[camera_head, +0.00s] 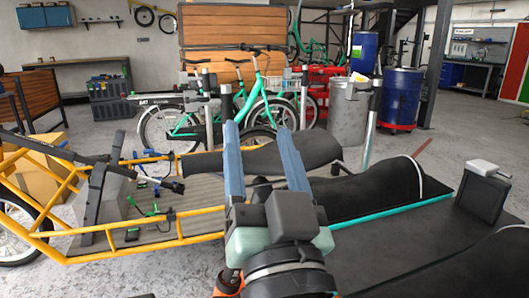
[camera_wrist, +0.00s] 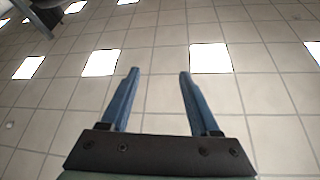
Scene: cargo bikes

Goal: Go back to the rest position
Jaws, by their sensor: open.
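My gripper (camera_head: 257,128) is in the lower middle of the head view, with its two blue fingers pointing up and spread apart. Nothing is between them. In the wrist view my gripper (camera_wrist: 159,73) is also open and empty, in front of a tiled ceiling (camera_wrist: 155,32) with bright square panels. In the head view my gripper stands in front of a yellow-framed cargo bike (camera_head: 125,240) and hides part of it.
The bike's deck (camera_head: 150,232) carries cables and small green and dark parts. Black padded seats (camera_head: 375,190) lie right of my gripper. A grey bin (camera_head: 348,110), a blue barrel (camera_head: 400,97) and green bicycles (camera_head: 262,100) stand behind. Open floor (camera_head: 465,130) shows at the right back.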

